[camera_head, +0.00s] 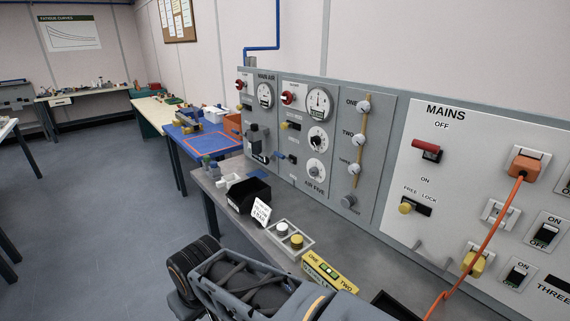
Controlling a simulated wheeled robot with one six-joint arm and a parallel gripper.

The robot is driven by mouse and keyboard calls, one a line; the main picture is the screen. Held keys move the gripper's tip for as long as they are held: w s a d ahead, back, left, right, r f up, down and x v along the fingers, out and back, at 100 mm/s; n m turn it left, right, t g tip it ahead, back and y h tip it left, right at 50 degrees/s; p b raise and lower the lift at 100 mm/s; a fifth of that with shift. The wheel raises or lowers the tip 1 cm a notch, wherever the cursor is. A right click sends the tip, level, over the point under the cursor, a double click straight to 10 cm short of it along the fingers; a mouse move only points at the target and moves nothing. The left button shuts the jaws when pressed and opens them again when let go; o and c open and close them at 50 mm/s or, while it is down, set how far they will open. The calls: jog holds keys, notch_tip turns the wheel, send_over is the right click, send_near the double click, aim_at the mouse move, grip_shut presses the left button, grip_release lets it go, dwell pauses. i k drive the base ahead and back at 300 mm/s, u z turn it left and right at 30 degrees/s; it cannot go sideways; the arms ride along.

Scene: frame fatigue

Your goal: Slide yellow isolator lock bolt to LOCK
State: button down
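The yellow isolator lock bolt (406,208) is a round yellow knob on a dark slot (422,208) in the white MAINS panel (464,150). It sits at the slot's left end, under the word FREE; the word LOCK is to the right. Above it is a red mains switch (427,152) between the OFF and ON labels. Part of my arm shows at the bottom of the picture, in front of the bench and well below the bolt. My gripper's fingers are not in view.
An orange plug (525,165) has an orange cable (487,237) hanging right of the bolt. The grey bench (330,240) carries a black bin (249,194) and a ONE/TWO block (329,272). Open floor (90,220) lies left.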

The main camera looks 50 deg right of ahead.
aim_at(407, 205)
jog(key=z, duration=1.15)
jog(key=k, duration=0.1)
jog(key=z, duration=2.2)
